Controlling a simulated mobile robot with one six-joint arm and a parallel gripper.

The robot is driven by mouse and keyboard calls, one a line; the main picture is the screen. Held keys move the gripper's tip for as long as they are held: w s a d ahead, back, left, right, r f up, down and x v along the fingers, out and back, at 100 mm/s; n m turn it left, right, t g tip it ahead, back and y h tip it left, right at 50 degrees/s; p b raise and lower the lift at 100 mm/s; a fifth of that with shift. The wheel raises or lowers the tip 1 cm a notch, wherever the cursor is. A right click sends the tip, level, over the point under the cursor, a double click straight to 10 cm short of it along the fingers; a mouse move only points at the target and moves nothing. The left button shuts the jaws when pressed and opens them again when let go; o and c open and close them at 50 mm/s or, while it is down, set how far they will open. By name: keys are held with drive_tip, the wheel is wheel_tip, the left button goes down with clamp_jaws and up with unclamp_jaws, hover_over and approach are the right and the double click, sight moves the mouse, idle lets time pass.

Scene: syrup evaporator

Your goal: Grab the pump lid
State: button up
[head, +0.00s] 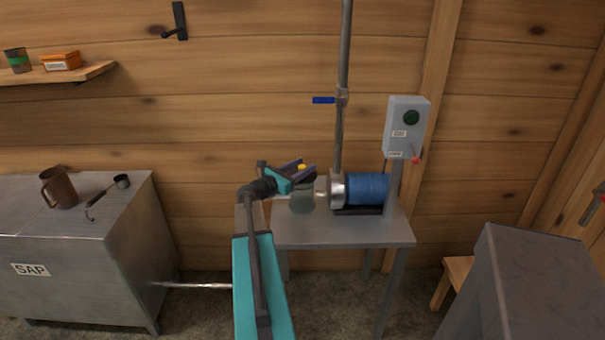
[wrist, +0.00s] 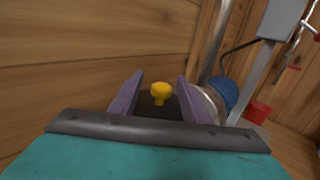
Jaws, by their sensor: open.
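The pump lid shows a yellow knob (wrist: 161,92) on a dark top in the wrist view, and the knob (head: 302,168) also shows in the head view above the front of the pump. The pump has a blue motor (head: 367,188) and stands on a grey metal table (head: 340,232). My gripper (wrist: 160,76) is open, with its purple fingers on either side of the knob in the wrist view. A gap shows between the knob and each finger. My gripper partly hides the lid in the head view, and contact cannot be told.
A vertical pipe (head: 342,130) with a blue valve handle (head: 323,100) rises from the pump. A switch box (head: 407,126) on a post stands to the right. A metal SAP tank (head: 75,250) is at left, with a mug (head: 59,187) and a ladle (head: 105,193) on top.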

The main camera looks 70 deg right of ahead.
drive_tip(key=shift+p+x, duration=0.3)
drive_tip(key=shift+x, duration=1.45)
clamp_jaws()
